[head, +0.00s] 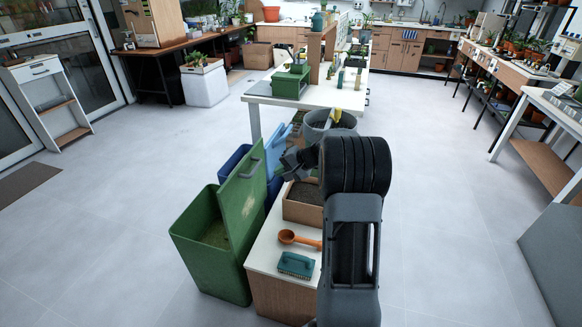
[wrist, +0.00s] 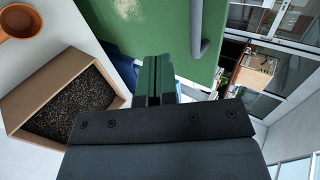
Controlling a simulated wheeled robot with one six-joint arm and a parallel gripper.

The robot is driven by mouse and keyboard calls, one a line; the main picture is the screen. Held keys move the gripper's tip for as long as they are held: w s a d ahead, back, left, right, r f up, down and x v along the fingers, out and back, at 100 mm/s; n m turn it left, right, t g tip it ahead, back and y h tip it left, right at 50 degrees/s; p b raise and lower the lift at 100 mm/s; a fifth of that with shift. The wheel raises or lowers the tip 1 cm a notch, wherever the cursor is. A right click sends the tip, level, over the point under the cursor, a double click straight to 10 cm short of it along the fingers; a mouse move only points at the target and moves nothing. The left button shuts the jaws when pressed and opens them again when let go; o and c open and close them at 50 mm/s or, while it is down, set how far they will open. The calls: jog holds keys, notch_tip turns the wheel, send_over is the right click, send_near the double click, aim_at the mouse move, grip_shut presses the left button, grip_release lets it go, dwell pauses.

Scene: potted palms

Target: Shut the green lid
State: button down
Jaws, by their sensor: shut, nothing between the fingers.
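The green lid (head: 243,190) stands raised, nearly upright, on the right side of the green bin (head: 208,250), whose open top shows. A grey handle is on the lid. In the wrist view the green lid (wrist: 150,25) fills the top middle, with its handle (wrist: 203,30) on the right. My gripper (head: 286,160) is at the right of the lid's far upper part, over the space by the blue bin. In the wrist view my gripper (wrist: 158,68) is shut and empty, its fingertips pointing at the lid; I cannot tell if they touch it.
A low white-topped cabinet right of the bin holds a wooden soil tray (head: 300,208), an orange scoop (head: 290,237) and a teal brush (head: 296,264). A blue bin (head: 235,162) with a raised blue lid stands behind. The floor to the left is clear.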

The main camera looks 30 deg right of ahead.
jog(key=shift+w+a+f, duration=0.15)
jog(key=shift+w+a, duration=1.75)
jog(key=shift+w, duration=0.1)
